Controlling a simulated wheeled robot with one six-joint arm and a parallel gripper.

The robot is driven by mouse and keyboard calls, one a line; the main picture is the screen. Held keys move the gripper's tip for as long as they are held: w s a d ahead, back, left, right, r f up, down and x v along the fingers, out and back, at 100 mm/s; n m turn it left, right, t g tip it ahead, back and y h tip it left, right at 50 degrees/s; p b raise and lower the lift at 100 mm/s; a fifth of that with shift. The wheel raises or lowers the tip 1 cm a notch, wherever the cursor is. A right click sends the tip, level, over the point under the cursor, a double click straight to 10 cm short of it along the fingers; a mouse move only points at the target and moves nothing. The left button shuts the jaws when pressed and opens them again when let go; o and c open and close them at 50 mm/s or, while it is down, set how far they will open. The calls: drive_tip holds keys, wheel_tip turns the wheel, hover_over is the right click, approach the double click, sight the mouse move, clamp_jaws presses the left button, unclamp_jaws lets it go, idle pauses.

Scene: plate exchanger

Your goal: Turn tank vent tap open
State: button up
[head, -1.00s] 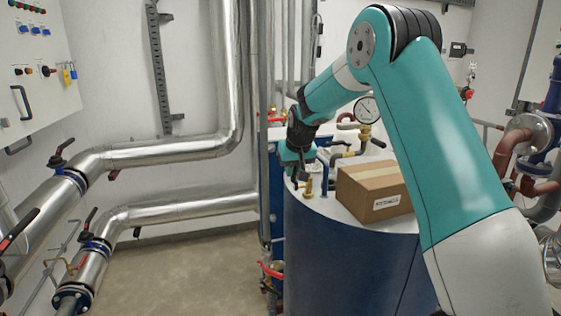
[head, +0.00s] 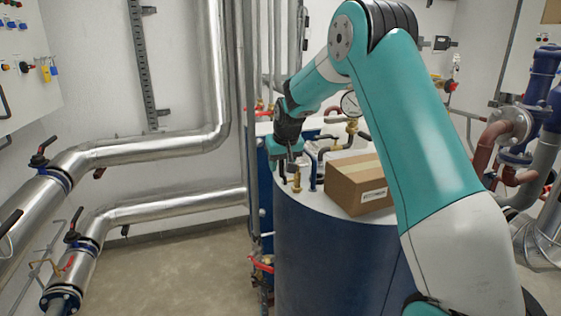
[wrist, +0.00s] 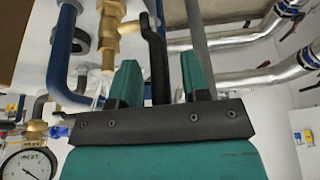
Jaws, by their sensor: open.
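The tank (head: 325,250) is a dark blue cylinder with a pale top. The vent tap is a small brass fitting (head: 297,181) standing near the top's left edge. In the wrist view its brass body (wrist: 112,35) is at upper middle, with a black cranked lever (wrist: 155,60) beside it. My gripper (head: 288,170) is at the tap, its fingers pointing down. In the wrist view my gripper (wrist: 161,84) is open, with one green finger on each side of the lever. Small gaps show between lever and fingers, so it is not clamped.
A cardboard box (head: 358,186) sits on the tank top just right of the tap. A pressure gauge (head: 350,104) and blue pipes stand behind. Grey vertical pipes (head: 248,110) rise close to the left of the gripper. The floor (head: 180,265) at left is clear.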

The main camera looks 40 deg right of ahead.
drive_tip(key=b+v, duration=0.5)
drive_tip(key=v, duration=1.2)
drive_tip(key=shift+r, duration=0.25)
drive_tip(key=shift+a, duration=0.1)
